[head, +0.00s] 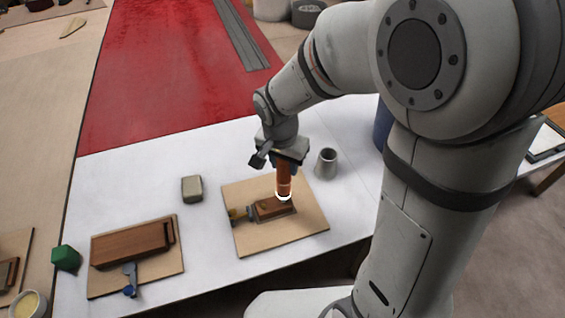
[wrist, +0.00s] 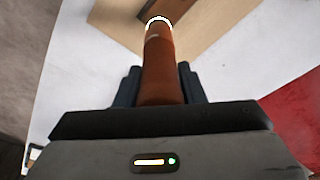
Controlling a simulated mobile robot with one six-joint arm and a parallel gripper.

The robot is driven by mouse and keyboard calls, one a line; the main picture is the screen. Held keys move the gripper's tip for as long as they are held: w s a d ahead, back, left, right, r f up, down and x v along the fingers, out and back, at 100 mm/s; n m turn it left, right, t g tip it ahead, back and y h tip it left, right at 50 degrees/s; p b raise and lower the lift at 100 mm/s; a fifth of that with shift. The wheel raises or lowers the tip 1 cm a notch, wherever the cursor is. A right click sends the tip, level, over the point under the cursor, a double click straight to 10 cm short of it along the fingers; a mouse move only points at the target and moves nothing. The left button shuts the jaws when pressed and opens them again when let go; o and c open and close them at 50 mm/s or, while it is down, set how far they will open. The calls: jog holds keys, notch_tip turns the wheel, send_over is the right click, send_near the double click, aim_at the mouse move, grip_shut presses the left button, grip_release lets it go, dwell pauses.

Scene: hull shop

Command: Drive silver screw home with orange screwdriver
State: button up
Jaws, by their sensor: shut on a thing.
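My gripper (head: 285,164) is shut on the orange screwdriver (head: 284,180), which it holds upright, tip down, over the small wooden block on the right-hand board. In the wrist view the screwdriver's handle (wrist: 163,70) runs out from between the jaws (wrist: 160,88) and has a white ring at its far end. The wooden block (head: 268,209) lies on the light board (head: 300,237), with a clamp or vice (head: 240,213) at its left end. The silver screw and the screwdriver's tip cannot be made out; whether they touch is hidden.
A second board (head: 170,272) with a long brown block (head: 132,243) and a blue-handled clamp (head: 130,280) lies at left. A green block (head: 66,257), a grey block (head: 192,189) and a grey metal cup (head: 326,163) stand nearby. The white tabletop (head: 130,180) is otherwise clear.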

jog(key=shift+f, duration=0.1)
dwell(0.3)
jog(key=shift+r+p, duration=2.2)
jog(key=shift+r, duration=1.35)
jog(key=shift+f, duration=0.1)
